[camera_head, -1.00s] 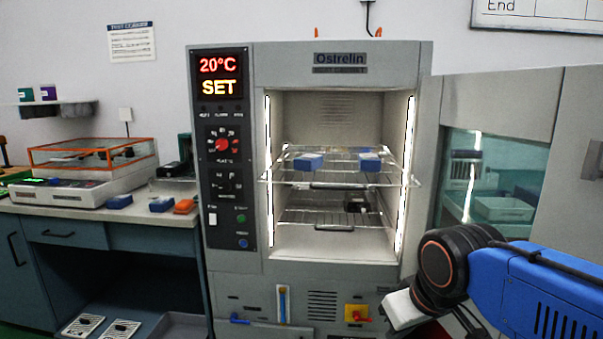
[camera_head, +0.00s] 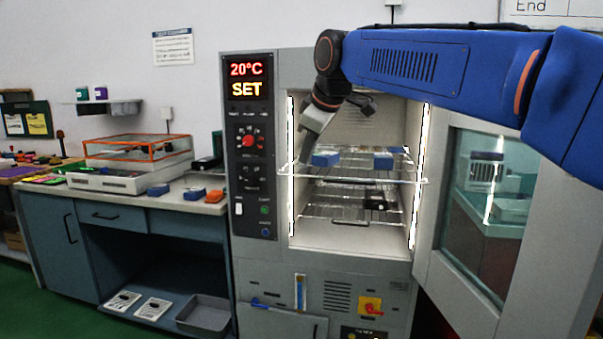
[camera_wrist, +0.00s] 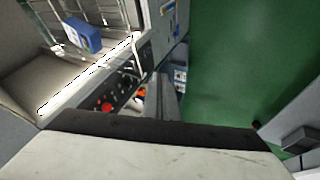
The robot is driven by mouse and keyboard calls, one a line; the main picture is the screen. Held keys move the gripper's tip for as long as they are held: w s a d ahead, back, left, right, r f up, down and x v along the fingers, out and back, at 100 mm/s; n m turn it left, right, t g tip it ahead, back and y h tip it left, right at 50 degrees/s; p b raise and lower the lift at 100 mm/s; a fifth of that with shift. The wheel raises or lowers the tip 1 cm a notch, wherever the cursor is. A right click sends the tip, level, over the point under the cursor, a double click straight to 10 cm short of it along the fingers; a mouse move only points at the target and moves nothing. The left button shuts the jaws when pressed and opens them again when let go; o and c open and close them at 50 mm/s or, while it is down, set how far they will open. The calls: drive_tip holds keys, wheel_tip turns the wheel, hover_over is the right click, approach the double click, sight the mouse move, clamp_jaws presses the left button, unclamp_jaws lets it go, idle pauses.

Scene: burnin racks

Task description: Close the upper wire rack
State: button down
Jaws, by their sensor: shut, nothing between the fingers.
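The upper wire rack (camera_head: 345,180) is in the lit chamber of the Ostrelin oven, and its front edge reaches slightly wider than the opening, so it appears pulled partly out. Two blue-and-white boxes, a left one (camera_head: 326,160) and a right one (camera_head: 383,162), rest on it. My gripper (camera_head: 304,158) is shut and empty, pointing down at the left side of the opening near the rack's left front. I cannot tell whether it touches the rack. In the wrist view, part of the rack (camera_wrist: 100,12) and a blue box (camera_wrist: 82,35) show at the upper left; the fingertips are not clear.
The lower wire rack (camera_head: 350,214) holds a dark item (camera_head: 376,204). The oven door (camera_head: 480,215) stands open at the right. The control panel (camera_head: 250,150) is left of the opening. A bench (camera_head: 130,202) stands farther left. Green floor is clear in front.

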drive_tip(key=a, duration=0.1)
approach(293, 175)
drive_tip(key=s+x, duration=0.1)
drive_tip(key=x, duration=0.5)
drive_tip(key=shift+f+n, duration=0.3)
drive_tip(key=shift+f, duration=0.1)
drive_tip(key=shift+w, duration=0.15)
